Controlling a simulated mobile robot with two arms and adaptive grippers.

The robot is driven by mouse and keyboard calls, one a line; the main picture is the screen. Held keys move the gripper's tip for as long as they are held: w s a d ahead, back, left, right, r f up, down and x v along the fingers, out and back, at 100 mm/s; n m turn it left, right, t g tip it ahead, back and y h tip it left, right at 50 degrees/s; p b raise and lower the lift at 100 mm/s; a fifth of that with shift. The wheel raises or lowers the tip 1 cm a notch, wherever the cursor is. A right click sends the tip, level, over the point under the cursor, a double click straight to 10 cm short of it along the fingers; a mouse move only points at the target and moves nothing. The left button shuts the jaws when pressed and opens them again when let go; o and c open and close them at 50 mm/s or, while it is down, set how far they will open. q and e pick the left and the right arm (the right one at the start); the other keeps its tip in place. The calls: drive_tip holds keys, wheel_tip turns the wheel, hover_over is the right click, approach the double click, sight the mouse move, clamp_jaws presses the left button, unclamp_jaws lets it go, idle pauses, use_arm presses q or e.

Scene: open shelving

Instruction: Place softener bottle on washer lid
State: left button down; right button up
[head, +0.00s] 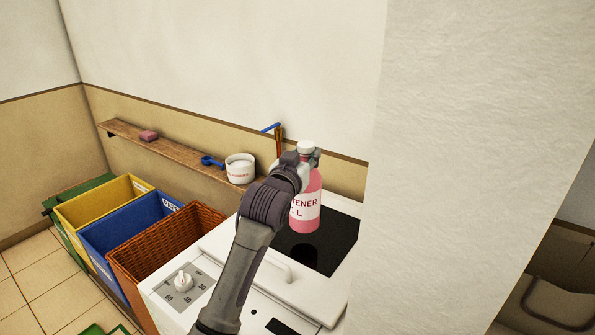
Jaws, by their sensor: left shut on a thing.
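The softener bottle (306,212) is pink with a white cap and a white label, and it is upright. My left gripper (305,158) is shut on it near the top, just below the cap. The washer (225,262) is white, with a dark panel on its lid (340,240). The bottle is over this dark panel. A darker patch shows on the panel below the bottle's base, apart from it, so the bottle seems a little above the lid. My left arm hides part of the washer's front and the bottle's left side. My right gripper is not in view.
A wooden shelf (180,155) on the wall holds a white tub (240,168), a blue scoop (211,162) and a pink block (149,135). Yellow (98,212), blue (128,240) and wicker (165,250) bins stand left of the washer. A pale wall (460,150) blocks the right side.

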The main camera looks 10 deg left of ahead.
use_arm(q)
drive_tip(key=shift+w+a+f, duration=0.15)
drive_tip(key=shift+a+f, duration=0.1)
drive_tip(key=shift+a, duration=0.35)
drive_tip(key=shift+w+a+f, duration=0.15)
drive_tip(key=shift+a+f, duration=0.1)
drive_tip(key=shift+a, duration=0.3)
wheel_tip(320, 180, down, 4)
drive_tip(key=shift+r+p, duration=0.1)
drive_tip(key=shift+p, duration=0.35)
drive_tip(key=c, duration=1.2)
unclamp_jaws()
drive_tip(key=shift+d+f, duration=0.1)
drive_tip(key=shift+f, duration=0.15)
drive_tip(key=o, duration=0.5)
drive_tip(key=shift+c, duration=0.2)
